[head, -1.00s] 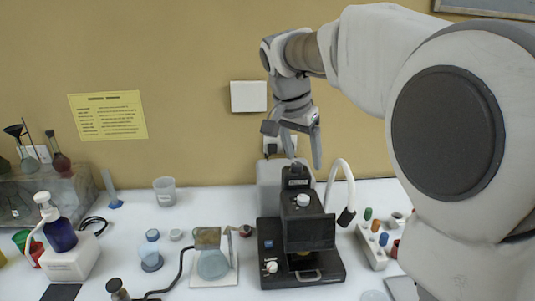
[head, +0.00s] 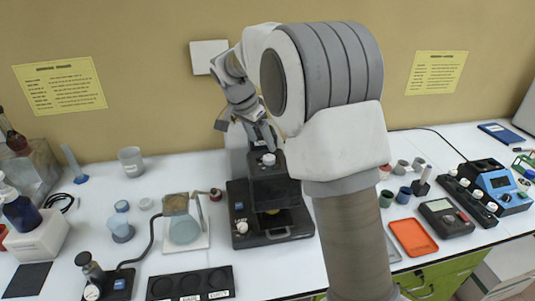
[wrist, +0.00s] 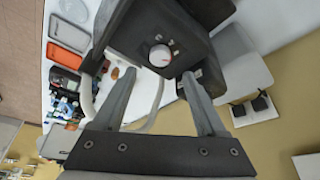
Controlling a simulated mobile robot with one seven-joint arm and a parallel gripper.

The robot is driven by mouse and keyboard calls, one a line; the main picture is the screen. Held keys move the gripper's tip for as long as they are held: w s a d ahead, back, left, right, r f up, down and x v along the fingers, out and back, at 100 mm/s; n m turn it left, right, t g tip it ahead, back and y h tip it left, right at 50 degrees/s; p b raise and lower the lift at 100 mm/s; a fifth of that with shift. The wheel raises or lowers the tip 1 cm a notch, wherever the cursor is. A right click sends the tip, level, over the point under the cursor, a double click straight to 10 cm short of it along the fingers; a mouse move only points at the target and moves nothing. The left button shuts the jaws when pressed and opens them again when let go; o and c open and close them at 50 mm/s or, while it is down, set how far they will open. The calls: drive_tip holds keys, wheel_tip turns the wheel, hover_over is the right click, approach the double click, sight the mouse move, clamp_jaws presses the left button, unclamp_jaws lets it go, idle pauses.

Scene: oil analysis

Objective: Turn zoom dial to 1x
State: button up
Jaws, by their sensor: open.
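The black microscope-like device (head: 272,189) stands on the white table in the head view. A white dial (head: 268,159) sits on its upper housing, and it also shows in the wrist view (wrist: 159,55) as a round white knob with a small red mark and markings around it. I cannot read the markings. A second white knob (head: 241,227) is on the device's base at the left. My gripper (wrist: 158,74) is open and empty, with a finger on each side of the dial in the picture; it looks apart from it. In the head view it hangs above the device.
A flask on a stand (head: 184,228) is left of the device. A black tray with round wells (head: 190,284) lies in front. An orange tray (head: 413,237) and a blue instrument (head: 496,185) are to the right. A white bent tube (wrist: 84,100) runs beside my gripper.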

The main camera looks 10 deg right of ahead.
sight(269, 157)
drive_tip(key=x, duration=0.7)
clamp_jaws()
